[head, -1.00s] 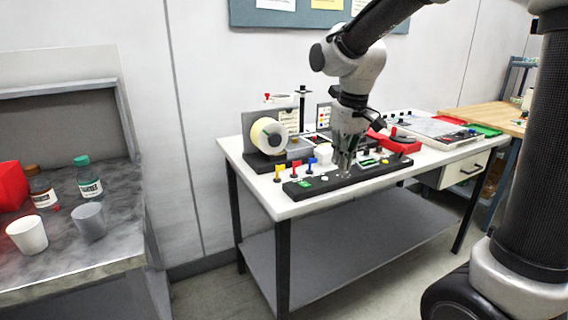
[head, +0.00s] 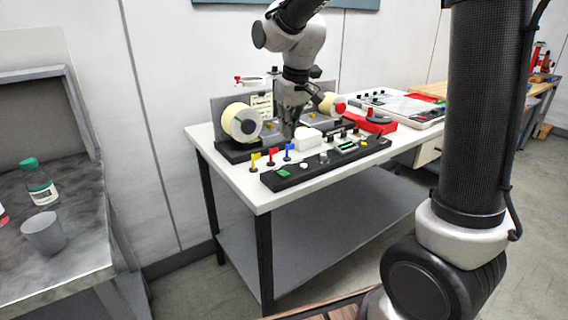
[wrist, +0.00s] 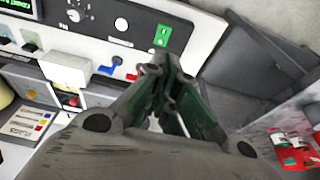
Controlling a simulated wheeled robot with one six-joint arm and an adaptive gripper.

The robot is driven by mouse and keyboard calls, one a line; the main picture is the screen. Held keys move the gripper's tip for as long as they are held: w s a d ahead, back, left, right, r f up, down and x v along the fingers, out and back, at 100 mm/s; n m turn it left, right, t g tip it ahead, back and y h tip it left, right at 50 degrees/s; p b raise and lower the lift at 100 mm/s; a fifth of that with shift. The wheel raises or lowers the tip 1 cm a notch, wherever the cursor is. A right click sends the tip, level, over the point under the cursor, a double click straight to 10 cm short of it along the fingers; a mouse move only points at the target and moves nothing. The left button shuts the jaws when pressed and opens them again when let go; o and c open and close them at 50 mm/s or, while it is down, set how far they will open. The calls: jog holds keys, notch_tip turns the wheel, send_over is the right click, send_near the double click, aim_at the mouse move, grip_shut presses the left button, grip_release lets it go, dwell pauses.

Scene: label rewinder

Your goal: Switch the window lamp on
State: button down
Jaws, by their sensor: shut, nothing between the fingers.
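A black control panel (head: 312,170) lies along the front edge of the white table. It carries a green piece (head: 283,173), a white round control (head: 304,165) and a small display (head: 345,147). In the wrist view it shows a green switch-like piece (wrist: 162,36) and a white knob (wrist: 73,15). Yellow (head: 254,162), red (head: 270,159) and blue (head: 289,151) levers stand behind its left end. I cannot tell which control is the window lamp's. My gripper (head: 290,132) is shut and empty, above the table behind the panel; its fingertips (wrist: 166,64) show near the green piece.
A white block (head: 308,137) stands close to my gripper. Label rolls (head: 241,122) stand behind, and a red device (head: 371,122) is to the right. A grey bench with a cup (head: 43,233) and bottle (head: 39,183) is at left. Floor lies between.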

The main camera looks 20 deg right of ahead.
aim_at(284, 173)
jog(key=x, duration=0.7)
jog(key=s+x, duration=0.1)
jog(key=x, duration=0.2)
jog(key=shift+d+f, duration=0.15)
jog(key=shift+f, duration=0.75)
jog(key=shift+s+d+f, duration=0.1)
jog(key=shift+s+f, duration=0.1)
jog(key=shift+f, duration=0.2)
jog(key=shift+w+a+r, duration=0.15)
jog(key=shift+w+a, duration=0.1)
jog(key=shift+w, duration=0.55)
